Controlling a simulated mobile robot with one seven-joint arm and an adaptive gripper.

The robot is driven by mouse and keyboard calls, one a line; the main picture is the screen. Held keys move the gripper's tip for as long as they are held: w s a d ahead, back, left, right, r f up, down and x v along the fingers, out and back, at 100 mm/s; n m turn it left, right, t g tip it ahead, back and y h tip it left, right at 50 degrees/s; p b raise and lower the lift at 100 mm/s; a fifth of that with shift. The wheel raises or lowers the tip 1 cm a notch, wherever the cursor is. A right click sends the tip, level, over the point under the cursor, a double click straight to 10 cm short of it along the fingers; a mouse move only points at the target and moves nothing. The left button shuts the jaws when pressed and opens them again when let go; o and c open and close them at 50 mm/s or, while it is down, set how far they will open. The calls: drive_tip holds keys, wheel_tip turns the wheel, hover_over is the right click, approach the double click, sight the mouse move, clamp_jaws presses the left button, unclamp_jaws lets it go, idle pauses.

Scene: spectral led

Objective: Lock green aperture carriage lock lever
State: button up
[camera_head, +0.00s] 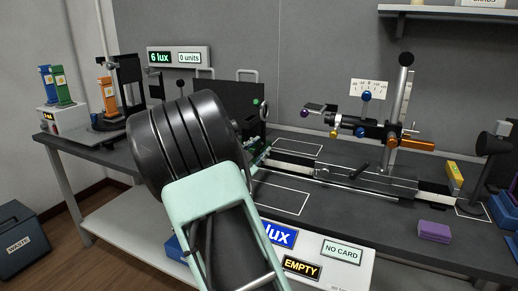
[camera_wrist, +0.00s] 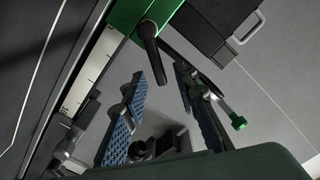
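The green carriage (camera_wrist: 128,14) is at the top of the wrist view, beside a rail with a white scale. A black lever (camera_wrist: 152,52) hangs from its pivot on the carriage and points down in the picture. My gripper (camera_wrist: 160,76) is open, with its blue-padded fingers apart on either side of the lever's lower end in the picture. I cannot tell whether either finger touches the lever or how far it is in depth. In the head view, my arm covers most of the carriage; a sliver of green (camera_head: 259,160) shows beside the rail.
A green-tipped rod (camera_wrist: 237,122) is close to the right finger. A black box with a handle (camera_wrist: 218,25) is at the upper right. The long rail (camera_head: 340,178) runs right across the bench, with a post (camera_head: 400,95) carrying arms behind it. A purple block (camera_head: 434,231) lies at the front right.

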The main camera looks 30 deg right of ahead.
drive_tip(key=v, duration=1.2)
idle(0.3)
